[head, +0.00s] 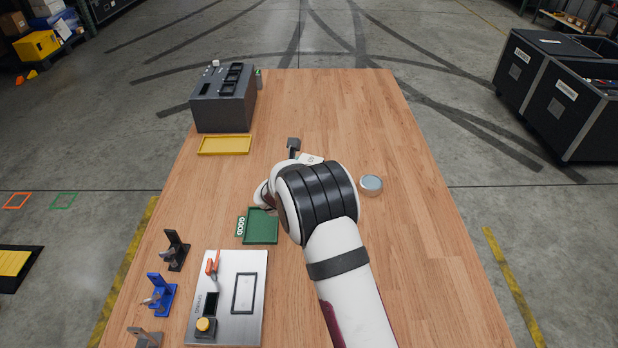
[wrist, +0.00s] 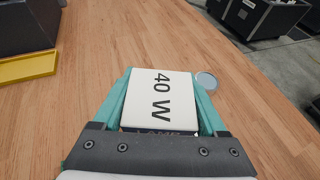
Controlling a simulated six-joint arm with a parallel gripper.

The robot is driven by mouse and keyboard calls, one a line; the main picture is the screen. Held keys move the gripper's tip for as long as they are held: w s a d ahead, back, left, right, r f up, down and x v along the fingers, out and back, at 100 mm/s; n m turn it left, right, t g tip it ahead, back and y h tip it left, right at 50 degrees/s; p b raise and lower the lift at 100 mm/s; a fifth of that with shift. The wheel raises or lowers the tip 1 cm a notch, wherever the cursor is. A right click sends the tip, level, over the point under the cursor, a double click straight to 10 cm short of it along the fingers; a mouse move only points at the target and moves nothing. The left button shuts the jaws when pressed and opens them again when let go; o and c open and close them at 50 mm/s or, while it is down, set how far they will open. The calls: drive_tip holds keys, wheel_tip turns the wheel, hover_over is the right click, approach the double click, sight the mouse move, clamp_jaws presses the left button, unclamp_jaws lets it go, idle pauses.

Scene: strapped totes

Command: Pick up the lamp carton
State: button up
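The lamp carton (wrist: 160,95) is a white box marked "40 W". In the wrist view it sits between the two teal fingers of my gripper (wrist: 160,98). Both fingers lie flush along its sides with no clear gap, so the gripper looks shut on it.
A round grey tin (head: 371,184) stands right of my wrist. A green tray marked GOOD (head: 261,240) lies left. A metal plate fixture (head: 250,325) is at front left. The table's right side is clear.

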drive_tip(key=c, duration=1)
drive_tip(key=shift+r, duration=0.45)
drive_tip(key=r, duration=0.1)
drive_tip(key=d+r, duration=0.1)
drive_tip(key=r, duration=0.2)
drive_tip(key=shift+s+d, duration=0.15)
drive_tip(key=shift+s, duration=0.1)
drive_tip(key=s+d+r, duration=0.2)
drive_tip(key=d+r, duration=0.1)
drive_tip(key=d, duration=0.3)
drive_tip(key=s+d+r, duration=0.3)
drive_tip(key=d, duration=0.3)
drive_tip(key=w+a+f, duration=0.1)
drive_tip(key=a+f, duration=0.2)
drive_tip(key=w+a+f, duration=0.2)
drive_tip(key=a+f, duration=0.2)
drive_tip(key=w+a+f, duration=0.2)
drive_tip(key=a+f, duration=0.1)
drive_tip(key=shift+w+a+f, duration=0.15)
drive_tip(key=shift+w+f, duration=0.1)
drive_tip(key=shift+f, duration=0.1)
